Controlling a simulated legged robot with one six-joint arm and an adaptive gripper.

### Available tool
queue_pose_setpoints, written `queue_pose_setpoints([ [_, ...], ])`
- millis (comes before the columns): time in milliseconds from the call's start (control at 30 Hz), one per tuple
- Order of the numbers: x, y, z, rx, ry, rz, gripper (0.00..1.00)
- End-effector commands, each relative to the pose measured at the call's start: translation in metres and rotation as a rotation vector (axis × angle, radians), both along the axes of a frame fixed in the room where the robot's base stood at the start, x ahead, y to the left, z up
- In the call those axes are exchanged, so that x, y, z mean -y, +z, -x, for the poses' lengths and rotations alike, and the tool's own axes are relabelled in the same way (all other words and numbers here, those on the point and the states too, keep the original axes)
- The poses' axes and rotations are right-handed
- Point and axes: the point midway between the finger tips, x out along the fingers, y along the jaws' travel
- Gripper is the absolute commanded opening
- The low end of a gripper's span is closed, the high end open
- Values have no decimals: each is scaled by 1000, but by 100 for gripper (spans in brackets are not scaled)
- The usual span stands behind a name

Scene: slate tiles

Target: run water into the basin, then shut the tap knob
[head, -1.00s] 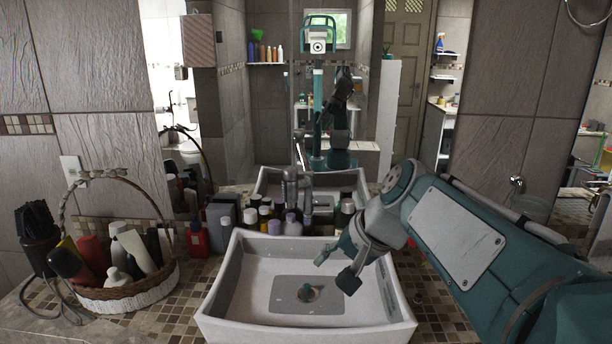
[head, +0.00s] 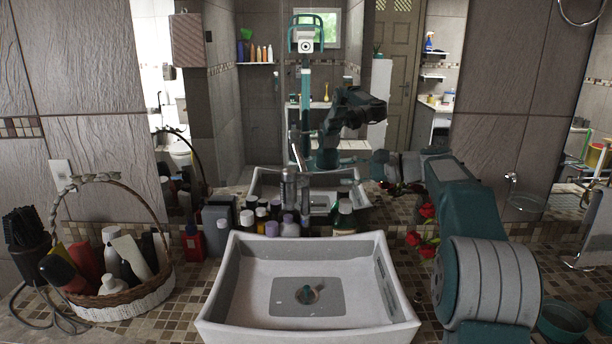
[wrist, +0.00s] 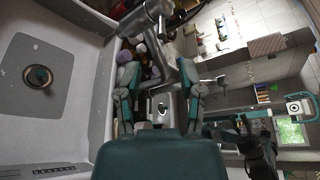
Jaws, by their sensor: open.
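The white basin (head: 230,290) stands in the middle of the tiled counter, with a drain plug (head: 307,294) in its floor. I see no stream or standing water. The grey metal tap (head: 290,188) stands behind the basin, its upright handle in front of the mirror. In the wrist view the basin (wrist: 88,75) is at left, and the tap (wrist: 184,70) rises beyond my gripper (wrist: 160,92). My gripper is open and empty, fingers apart and pointing towards the tap; contact cannot be told. In the head view my arm reaches left behind the basin's right side.
Several bottles (head: 247,220) crowd the counter along the basin's back edge. A wicker basket (head: 128,300) of toiletries stands at left, beside a dark brush holder (head: 32,250). Red flowers (head: 427,211) stand near my arm. The mirror closes off the back.

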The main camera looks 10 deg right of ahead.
Motion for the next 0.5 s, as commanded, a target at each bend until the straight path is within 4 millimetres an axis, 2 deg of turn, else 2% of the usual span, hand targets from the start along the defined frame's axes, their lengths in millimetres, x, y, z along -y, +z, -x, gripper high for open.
queue_pose_setpoints([
  [167, -10, -3, -8, 2, 2, -8, 50],
  [500, -63, -17, -38, 0, 2, -6, 50],
])
